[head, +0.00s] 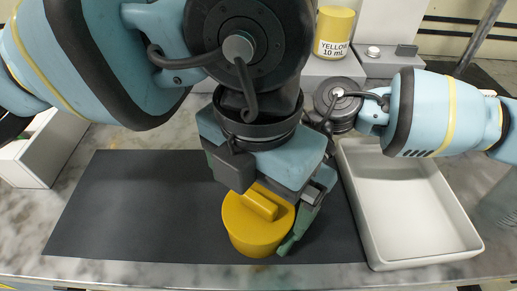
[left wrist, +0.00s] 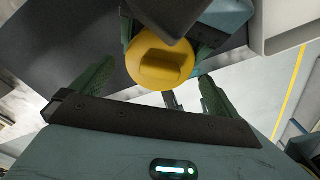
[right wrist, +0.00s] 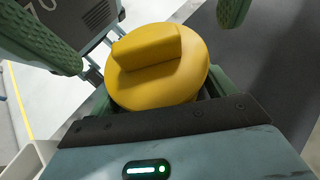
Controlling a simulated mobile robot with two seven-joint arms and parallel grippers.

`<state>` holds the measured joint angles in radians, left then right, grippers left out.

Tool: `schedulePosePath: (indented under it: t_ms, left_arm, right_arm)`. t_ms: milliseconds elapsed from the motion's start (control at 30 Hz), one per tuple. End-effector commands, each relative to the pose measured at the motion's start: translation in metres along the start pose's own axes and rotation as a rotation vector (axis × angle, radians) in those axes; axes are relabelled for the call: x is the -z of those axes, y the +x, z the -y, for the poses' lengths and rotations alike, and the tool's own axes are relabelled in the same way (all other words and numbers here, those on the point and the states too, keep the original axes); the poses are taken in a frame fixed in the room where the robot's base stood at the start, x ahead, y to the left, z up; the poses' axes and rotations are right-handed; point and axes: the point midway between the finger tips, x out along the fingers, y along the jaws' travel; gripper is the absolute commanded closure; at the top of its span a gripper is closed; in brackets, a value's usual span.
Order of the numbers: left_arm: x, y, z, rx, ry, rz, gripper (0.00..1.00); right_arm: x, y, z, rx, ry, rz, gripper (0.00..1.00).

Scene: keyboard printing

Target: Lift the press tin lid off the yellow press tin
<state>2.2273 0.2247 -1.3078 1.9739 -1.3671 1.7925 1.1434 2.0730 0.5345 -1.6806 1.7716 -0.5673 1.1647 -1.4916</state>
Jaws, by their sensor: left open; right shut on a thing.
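The yellow press tin (head: 258,235) stands upright near the front of the dark mat. Its round yellow lid (head: 236,206) has a raised bar handle and sits on top; it also shows in the left wrist view (left wrist: 160,70) and the right wrist view (right wrist: 157,70). My right gripper (right wrist: 160,85) is shut on the press tin, its fingers on either side below the lid. My left gripper (left wrist: 155,75) is open, with its fingers spread wide on either side of the lid and apart from it. In the head view my left wrist hides the far side of the tin.
A white tray (head: 463,228) stands just right of the mat. The mat (head: 130,205) is bare to the left. At the back, a yellow 10 mL container (head: 334,32) stands on a grey block. A white box (head: 32,160) lies at the left edge.

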Motion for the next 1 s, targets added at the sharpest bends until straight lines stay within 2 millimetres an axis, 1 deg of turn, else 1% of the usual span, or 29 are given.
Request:
schedulePosePath:
  t_ms: [33, 200, 567, 833, 900, 933, 1000]
  left_arm:
    - [0.000, 0.006, 0.000, 0.001, 0.000, -0.001, 0.00]
    - [0.000, 0.019, 0.000, 0.000, 0.000, 0.000, 0.00]
    - [0.000, 0.022, 0.000, 0.000, 0.000, 0.001, 0.00]
    - [0.000, 0.022, 0.000, 0.000, 0.000, 0.001, 0.35]
    - [0.000, 0.022, 0.000, 0.000, 0.000, 0.001, 0.36]
    - [0.000, 0.022, 0.000, 0.000, 0.000, 0.001, 0.18]
    - [0.000, 0.022, 0.000, 0.000, 0.000, 0.001, 0.27]
  right_arm:
    - [0.000, 0.000, 0.000, 0.000, 0.000, 0.000, 0.90]
    - [0.000, 0.000, 0.000, 0.000, 0.000, 0.000, 0.90]
    - [0.000, 0.000, 0.000, 0.000, 0.000, 0.000, 0.90]
    - [0.000, 0.000, 0.000, 0.000, 0.000, 0.000, 0.90]
    - [0.000, 0.000, 0.000, 0.000, 0.000, 0.000, 0.90]
    - [0.000, 0.000, 0.000, 0.000, 0.000, 0.000, 0.90]
    - [0.000, 0.000, 0.000, 0.000, 0.000, 0.000, 0.90]
